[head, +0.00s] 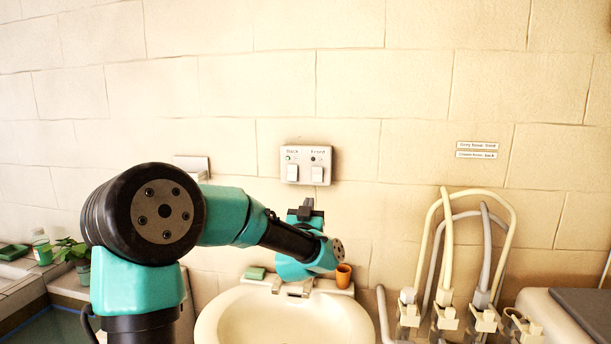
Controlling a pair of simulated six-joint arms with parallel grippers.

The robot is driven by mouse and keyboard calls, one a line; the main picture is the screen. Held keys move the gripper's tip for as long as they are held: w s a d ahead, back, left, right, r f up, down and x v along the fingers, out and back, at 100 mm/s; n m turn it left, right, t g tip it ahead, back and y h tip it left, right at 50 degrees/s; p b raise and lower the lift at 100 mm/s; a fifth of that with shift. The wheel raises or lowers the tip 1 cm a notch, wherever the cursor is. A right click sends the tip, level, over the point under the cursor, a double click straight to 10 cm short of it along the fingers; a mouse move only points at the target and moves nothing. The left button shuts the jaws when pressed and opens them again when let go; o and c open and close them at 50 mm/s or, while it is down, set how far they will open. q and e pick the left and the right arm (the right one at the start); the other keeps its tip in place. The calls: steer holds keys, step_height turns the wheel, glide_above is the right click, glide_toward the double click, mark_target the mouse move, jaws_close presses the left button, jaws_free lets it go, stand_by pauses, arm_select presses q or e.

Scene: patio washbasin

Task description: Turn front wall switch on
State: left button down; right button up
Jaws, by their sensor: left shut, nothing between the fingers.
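A pale switch plate (306,165) is fixed to the tiled wall above the basin. It has two white rockers, the left under the label "Back" and the right one, the front switch (317,174), under the label "Front". A small dark dot sits above each rocker; I cannot tell which way either rocker is tipped. My left gripper (307,204) is dark, shut and empty, pointing up just below the plate, slightly under the front switch. Whether it touches the wall cannot be told. My right gripper is not in view.
The white basin (285,325) lies below, with a green soap block (256,273) and an orange cup (343,275) on its back edge. Pale hoses (447,240) and taps stand at right. A plant (72,251) stands left.

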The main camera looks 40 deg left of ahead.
mark_target(315, 169)
arm_select(q)
steer(key=shift+a+r, duration=0.1)
stand_by(0.3)
steer(key=x, duration=1.4)
steer(key=shift+s+a, duration=0.1)
steer(key=shift+a, duration=0.05)
